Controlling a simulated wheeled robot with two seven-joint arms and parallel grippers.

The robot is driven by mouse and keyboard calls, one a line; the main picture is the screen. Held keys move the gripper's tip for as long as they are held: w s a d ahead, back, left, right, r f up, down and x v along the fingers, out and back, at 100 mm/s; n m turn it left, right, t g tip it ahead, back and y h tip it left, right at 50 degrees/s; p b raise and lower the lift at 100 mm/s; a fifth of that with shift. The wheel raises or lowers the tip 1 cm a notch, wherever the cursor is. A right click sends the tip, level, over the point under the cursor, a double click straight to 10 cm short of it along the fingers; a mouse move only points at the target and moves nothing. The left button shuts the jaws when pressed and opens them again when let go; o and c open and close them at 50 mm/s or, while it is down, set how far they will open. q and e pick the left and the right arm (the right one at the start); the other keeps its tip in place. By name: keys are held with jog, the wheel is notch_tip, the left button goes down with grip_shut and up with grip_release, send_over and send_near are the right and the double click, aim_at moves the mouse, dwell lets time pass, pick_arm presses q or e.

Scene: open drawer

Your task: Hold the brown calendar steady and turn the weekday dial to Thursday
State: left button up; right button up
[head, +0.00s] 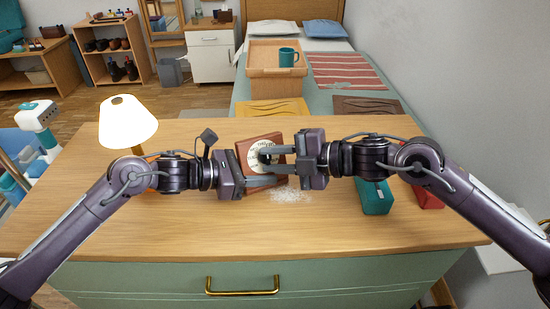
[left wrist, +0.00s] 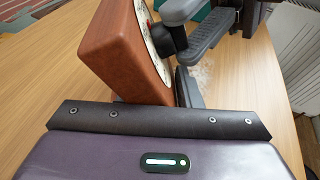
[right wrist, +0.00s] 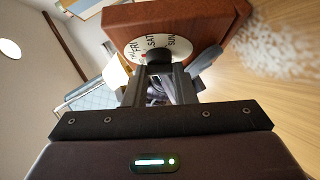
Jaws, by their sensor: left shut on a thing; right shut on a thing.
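The brown calendar (head: 275,142) stands upright on the dresser top between my grippers, with a white weekday dial (head: 258,158) on its face. My left gripper (head: 243,174) is shut on the calendar's lower left side; the calendar's brown body fills the upper middle of the left wrist view (left wrist: 125,50). My right gripper (head: 272,158) is shut on the dial's black knob (right wrist: 158,60) in front of the face. In the right wrist view, SAT and FRI show on the white dial (right wrist: 150,42) above the knob. The knob and fingers hide part of the dial.
A lamp (head: 127,120) stands at the left of the dresser top (head: 190,235). A teal box (head: 374,197) and a red object (head: 428,197) lie at the right, under my right arm. A whitish patch (head: 290,195) lies just in front of the calendar. The front of the top is clear.

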pick_arm(q)
jog(key=shift+s+f, duration=0.1)
jog(key=shift+f, duration=0.35)
pick_arm(e)
jog(key=shift+a+r, duration=0.1)
jog(key=shift+r, duration=0.05)
jog(key=o, duration=1)
jog(key=v, duration=1.2)
pick_arm(q)
jog(key=o, duration=0.9)
jog(key=shift+r, duration=0.1)
jog(key=shift+c, duration=0.2)
